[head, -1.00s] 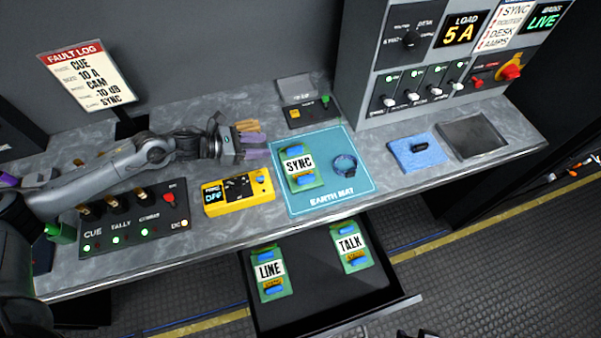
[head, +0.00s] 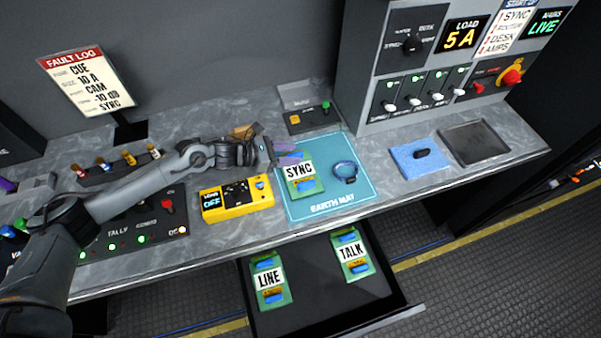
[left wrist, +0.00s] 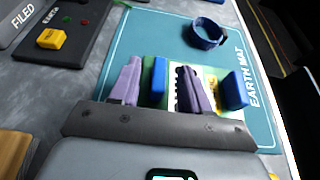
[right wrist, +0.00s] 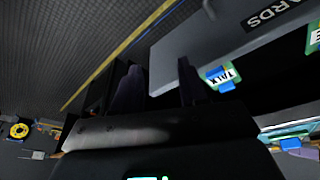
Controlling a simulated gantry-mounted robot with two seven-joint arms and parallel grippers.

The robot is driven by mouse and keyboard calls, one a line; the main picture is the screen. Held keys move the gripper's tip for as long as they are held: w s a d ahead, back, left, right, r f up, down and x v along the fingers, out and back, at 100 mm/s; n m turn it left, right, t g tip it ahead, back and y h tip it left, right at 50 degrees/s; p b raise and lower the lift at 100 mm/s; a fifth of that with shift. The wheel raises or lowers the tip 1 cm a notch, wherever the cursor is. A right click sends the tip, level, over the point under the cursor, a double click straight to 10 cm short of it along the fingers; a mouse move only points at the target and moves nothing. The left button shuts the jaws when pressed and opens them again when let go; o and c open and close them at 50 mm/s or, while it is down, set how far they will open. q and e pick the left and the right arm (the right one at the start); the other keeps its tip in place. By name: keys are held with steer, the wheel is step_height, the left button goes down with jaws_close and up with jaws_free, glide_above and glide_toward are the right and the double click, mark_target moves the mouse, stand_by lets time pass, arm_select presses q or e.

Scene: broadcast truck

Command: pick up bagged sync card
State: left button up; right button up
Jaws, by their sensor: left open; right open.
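The bagged sync card (head: 303,184) lies on the teal earth mat (head: 325,208), a green card with a white SYNC label and blue and orange parts. My left gripper (head: 290,152) is open at the card's far end. In the left wrist view its purple fingers (left wrist: 160,88) stand apart over the card, with a blue part (left wrist: 158,80) between them and another blue part (left wrist: 236,90) to the right of them. The fingers hide part of the label. My right gripper (right wrist: 157,85) is open and empty, away from the bench top, near the drawer side.
A blue wrist strap (head: 345,171) lies on the mat right of the card. A yellow meter (head: 236,199) stands left of the mat. The open drawer (head: 325,300) below holds LINE (head: 270,282) and TALK (head: 352,255) cards. A blue sponge-like pad (head: 420,157) lies to the right.

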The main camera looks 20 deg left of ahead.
arm_select(q)
steer(key=shift+x, duration=0.8)
jaws_close()
steer(key=shift+r, duration=0.15)
